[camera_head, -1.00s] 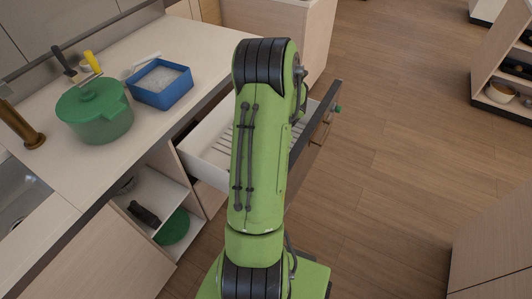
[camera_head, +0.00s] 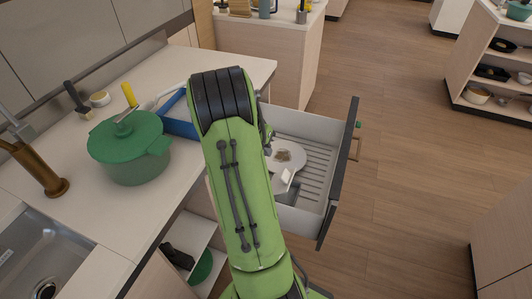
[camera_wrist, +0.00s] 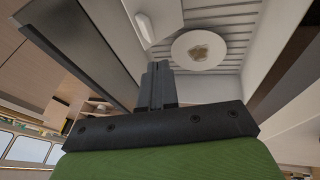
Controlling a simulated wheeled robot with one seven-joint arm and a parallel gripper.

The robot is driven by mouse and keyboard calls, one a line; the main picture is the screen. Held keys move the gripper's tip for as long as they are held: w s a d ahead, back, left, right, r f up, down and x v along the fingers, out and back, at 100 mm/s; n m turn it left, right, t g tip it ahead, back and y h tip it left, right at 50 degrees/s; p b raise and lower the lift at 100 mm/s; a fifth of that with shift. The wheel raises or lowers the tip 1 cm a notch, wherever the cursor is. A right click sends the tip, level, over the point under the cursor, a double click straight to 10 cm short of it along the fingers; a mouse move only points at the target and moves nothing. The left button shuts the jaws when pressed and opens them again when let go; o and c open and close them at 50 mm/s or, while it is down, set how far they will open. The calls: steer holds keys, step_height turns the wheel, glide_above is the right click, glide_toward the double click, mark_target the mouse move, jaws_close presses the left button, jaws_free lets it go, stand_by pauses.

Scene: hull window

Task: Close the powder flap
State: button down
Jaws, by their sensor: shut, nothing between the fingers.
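An open drawer (camera_head: 344,172) with a white ribbed floor stands out below the counter. A pale tilted panel (camera_head: 283,188) with a small white block on it is inside, also in the wrist view (camera_wrist: 122,20). It may be the powder flap, but I cannot tell for sure. Beside it lies a round white plate (camera_head: 298,160) with a brown patch, also in the wrist view (camera_wrist: 180,51). My gripper (camera_wrist: 158,72) is shut and empty, pointing into the drawer near the panel and plate. In the head view my arm hides the gripper.
The counter holds a green lidded pot (camera_head: 130,150), a blue tub (camera_head: 180,127) partly behind my arm, and a brass tap (camera_head: 38,172). The wooden floor (camera_head: 410,180) at right is clear.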

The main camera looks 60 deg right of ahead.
steer(key=b, duration=0.1)
glide_toward(283, 172)
step_height(283, 172, down, 3)
steer(key=w+d, duration=0.1)
steer(key=w, duration=0.1)
steer(key=s+f, duration=0.1)
steer(key=s+d+f+b, duration=0.1)
steer(key=s, duration=0.1)
steer(key=shift+f, duration=0.35)
